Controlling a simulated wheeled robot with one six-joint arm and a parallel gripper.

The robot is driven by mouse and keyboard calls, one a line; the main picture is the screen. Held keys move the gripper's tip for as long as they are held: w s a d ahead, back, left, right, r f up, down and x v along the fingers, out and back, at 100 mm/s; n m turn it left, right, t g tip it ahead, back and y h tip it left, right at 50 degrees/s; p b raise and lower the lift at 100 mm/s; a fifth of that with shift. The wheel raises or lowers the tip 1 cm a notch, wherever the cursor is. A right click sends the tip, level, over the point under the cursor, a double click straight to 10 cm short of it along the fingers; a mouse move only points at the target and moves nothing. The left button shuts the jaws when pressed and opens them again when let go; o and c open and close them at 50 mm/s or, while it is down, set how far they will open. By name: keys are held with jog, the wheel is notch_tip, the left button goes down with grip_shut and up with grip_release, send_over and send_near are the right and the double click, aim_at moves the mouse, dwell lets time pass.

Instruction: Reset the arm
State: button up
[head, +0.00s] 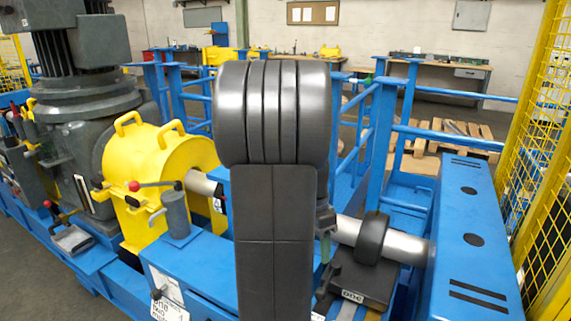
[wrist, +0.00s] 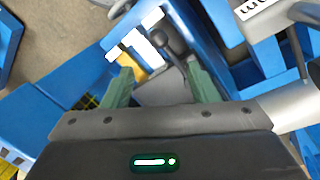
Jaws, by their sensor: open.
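My gripper (wrist: 160,82) shows in the wrist view with its two green fingers spread apart. I see nothing held between them. Below and beyond the fingers are a blue frame part with white labels (wrist: 150,42) and a dark rod with a rounded end. I cannot tell how far the fingers are from these. In the head view my own dark arm links fill the middle and hide most of the gripper; only a small greenish part shows at their right edge.
A yellow guard (head: 150,190) and a grey motor (head: 85,120) stand on the left. A silver shaft (head: 350,231) with a black collar (head: 372,238) runs right to a blue beam (head: 470,240). Blue railings stand behind. A yellow mesh fence (head: 545,150) closes the right side.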

aim_at(324, 291)
jog(key=f, duration=0.4)
jog(key=s+f+b, duration=0.1)
jog(key=f, duration=0.3)
jog(key=s+d+f, duration=0.1)
jog(key=f, duration=0.4)
jog(key=shift+s+b, duration=0.2)
jog(key=shift+b, duration=0.1)
jog(key=shift+s+d, duration=0.1)
jog(key=shift+d, duration=0.05)
jog(key=shift+r, duration=0.1)
jog(key=shift+w+r, duration=0.25)
jog(key=shift+r, duration=0.2)
notch_tip(324, 291, up, 12)
jog(key=w+a+p, duration=0.1)
jog(key=w+p, duration=0.1)
jog(key=f, duration=0.4)
jog(key=s+f+b, duration=0.1)
jog(key=f, duration=0.4)
jog(key=s+f+b, duration=0.1)
jog(key=f, duration=0.3)
jog(key=shift+s+d+f, duration=0.15)
jog(key=shift+s+d, duration=0.05)
jog(key=shift+d, duration=0.2)
jog(key=shift+s+d+n, duration=0.3)
jog(key=shift+d+n, duration=0.25)
jog(key=shift+n, duration=0.15)
